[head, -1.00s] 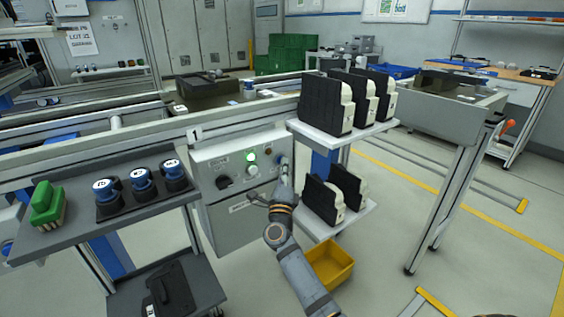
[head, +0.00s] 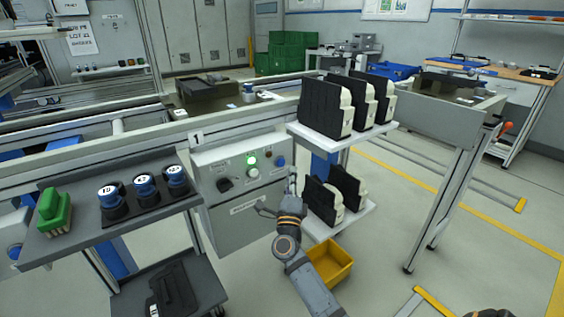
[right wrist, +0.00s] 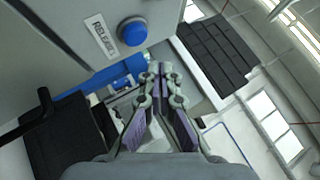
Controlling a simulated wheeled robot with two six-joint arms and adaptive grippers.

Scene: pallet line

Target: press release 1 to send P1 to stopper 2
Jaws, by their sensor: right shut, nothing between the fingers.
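The grey control box (head: 238,212) has a blue push button (head: 281,161) at its right, a lit green lamp (head: 252,161) and a black knob (head: 224,185). In the right wrist view the blue button (right wrist: 132,31) sits beside a label reading RELEASE, its number hard to read. My right gripper (head: 292,178) is shut and empty, just below and right of the button, apart from it. Its closed fingers also show in the right wrist view (right wrist: 160,70). A dark pallet (head: 208,94) is on the conveyor behind the box; I cannot read its name.
A two-level rack (head: 355,143) with black-and-white parts stands close right of my right gripper. A yellow bin (head: 331,263) is below. A grey shelf (head: 85,235) with blue-topped pieces and a green brush (head: 54,210) is at left. Floor at right is open.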

